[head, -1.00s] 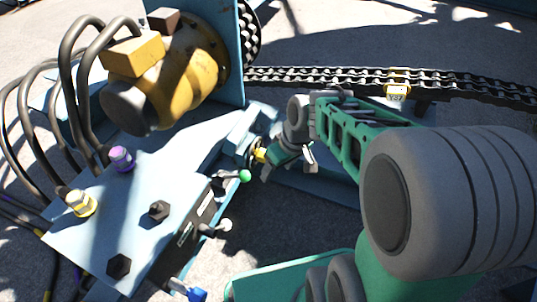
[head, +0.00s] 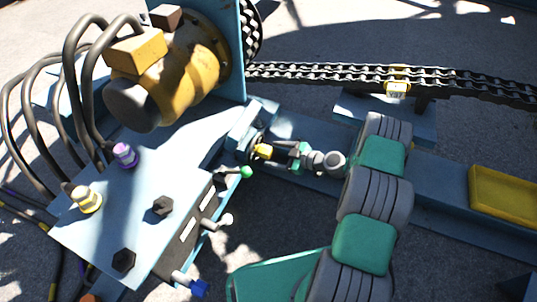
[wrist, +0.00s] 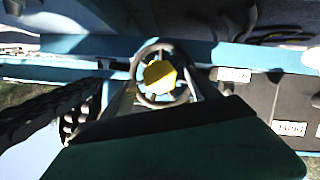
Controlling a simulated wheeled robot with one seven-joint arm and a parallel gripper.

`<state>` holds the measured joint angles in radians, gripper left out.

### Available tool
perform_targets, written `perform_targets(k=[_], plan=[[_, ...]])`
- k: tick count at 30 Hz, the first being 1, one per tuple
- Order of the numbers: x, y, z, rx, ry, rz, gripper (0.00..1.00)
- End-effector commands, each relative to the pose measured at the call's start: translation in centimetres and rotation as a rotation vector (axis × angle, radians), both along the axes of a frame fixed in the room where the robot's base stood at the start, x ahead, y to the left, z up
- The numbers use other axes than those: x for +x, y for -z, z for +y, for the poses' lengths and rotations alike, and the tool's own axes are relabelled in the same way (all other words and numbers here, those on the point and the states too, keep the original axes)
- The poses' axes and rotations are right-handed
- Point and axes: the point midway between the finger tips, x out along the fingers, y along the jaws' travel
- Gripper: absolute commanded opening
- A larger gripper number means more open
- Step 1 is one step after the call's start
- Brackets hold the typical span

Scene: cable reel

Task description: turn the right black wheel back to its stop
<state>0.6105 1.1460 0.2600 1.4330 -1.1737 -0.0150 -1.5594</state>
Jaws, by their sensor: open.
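A black wheel with a yellow hub (wrist: 160,75) shows in the middle of the wrist view, face on. My gripper (head: 280,151) is open in front of the wheel. In the wrist view its two fingers lie left and right of the hub, reaching toward the wheel rim. I cannot tell whether they touch it. No second black wheel can be made out.
Levers with a green knob (head: 246,172), a white knob (head: 227,219) and a blue knob (head: 199,288) stick out below the wheel. A yellow motor (head: 170,80) stands behind the block (head: 130,205). A chain (head: 330,73) runs behind my arm. A yellow tray (head: 505,195) lies right.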

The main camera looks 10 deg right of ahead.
Motion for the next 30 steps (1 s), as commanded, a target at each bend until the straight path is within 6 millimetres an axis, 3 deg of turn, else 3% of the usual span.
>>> perform_targets(k=[6, 14, 30], plan=[[2.0, 1.3, 2.2, -0.001, -0.002, -0.001, 0.7], [2.2, 1.2, 2.4, 0.0, 0.001, 0.001, 0.7], [2.2, 1.2, 2.4, 0.0, -0.001, 0.002, 0.27]])
